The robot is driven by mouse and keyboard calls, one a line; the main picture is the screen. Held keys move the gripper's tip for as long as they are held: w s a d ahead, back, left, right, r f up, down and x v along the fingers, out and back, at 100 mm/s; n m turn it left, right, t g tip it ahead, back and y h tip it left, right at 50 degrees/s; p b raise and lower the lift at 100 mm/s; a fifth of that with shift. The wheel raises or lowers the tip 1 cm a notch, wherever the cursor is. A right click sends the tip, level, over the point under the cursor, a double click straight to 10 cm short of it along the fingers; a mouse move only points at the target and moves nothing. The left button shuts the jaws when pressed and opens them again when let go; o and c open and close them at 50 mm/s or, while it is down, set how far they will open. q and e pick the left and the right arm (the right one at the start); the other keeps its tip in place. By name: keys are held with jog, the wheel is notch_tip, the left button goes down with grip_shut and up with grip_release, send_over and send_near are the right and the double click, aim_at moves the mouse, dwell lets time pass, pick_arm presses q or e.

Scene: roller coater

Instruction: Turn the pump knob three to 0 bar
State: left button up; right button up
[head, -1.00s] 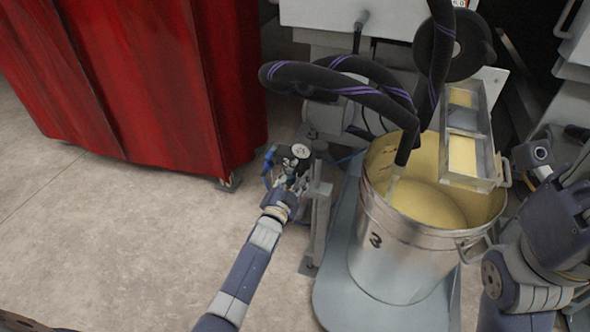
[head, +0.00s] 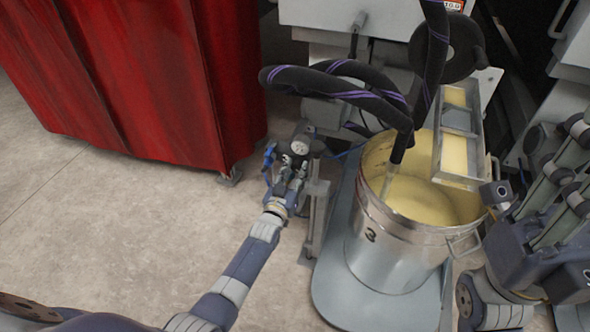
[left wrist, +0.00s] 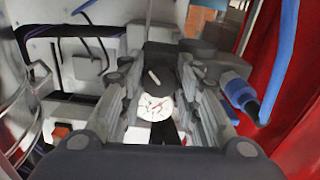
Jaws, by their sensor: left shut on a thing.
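The pump knob (left wrist: 160,76) is a dark cap with a pale pointer line, in the middle of the left wrist view. My left gripper (left wrist: 158,84) has its grey fingers on both sides of it and is shut on it. In the head view my left gripper (head: 287,180) is at the small pump regulator, low beside the bucket stand. A round white pressure gauge (head: 299,147) sits just beyond the fingers; it also shows in the left wrist view (left wrist: 154,106). Its reading is too small to tell. The knob is mostly hidden in the head view.
Black hoses (head: 350,90) arch above. A red curtain (head: 150,80) hangs at left. My right arm (head: 540,240) is near the bucket's right side.

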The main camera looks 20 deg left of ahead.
pick_arm(q)
jog(key=shift+f+n, duration=0.1)
jog(key=shift+n, duration=0.2)
jog(key=o, duration=1.1)
jog(key=shift+c, duration=0.2)
jog(key=s, duration=1.2)
jog(key=shift+a, duration=0.2)
